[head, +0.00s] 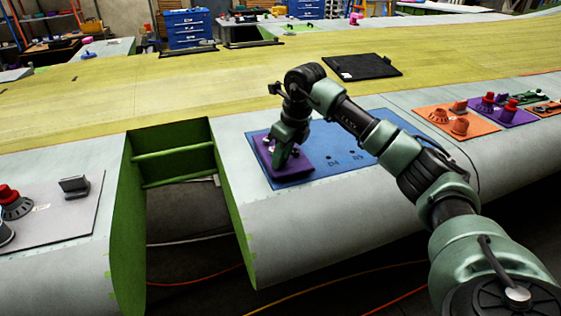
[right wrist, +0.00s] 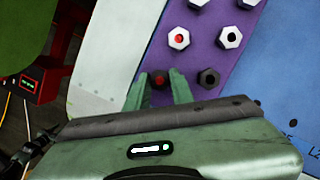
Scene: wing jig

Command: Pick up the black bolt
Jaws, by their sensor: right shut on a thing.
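My right gripper (head: 284,158) points down over the purple board (head: 296,173). In the right wrist view its two green fingers (right wrist: 160,83) stand on either side of a small dark bolt with a reddish top (right wrist: 160,80), shut on it. Another black hex bolt (right wrist: 208,77) stands on the purple board (right wrist: 203,58) just right of the fingers. A white hex bolt with a red centre (right wrist: 179,38) and a white one with a dark centre (right wrist: 231,37) stand beyond. In the head view the gripper hides most of the bolts. My left gripper is not in view.
The purple board lies on a blue mat (head: 345,153) on the wing. An open green-walled bay (head: 180,158) lies to its left. An orange mat (head: 446,121) with parts is to the right. A black panel (head: 362,67) lies behind.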

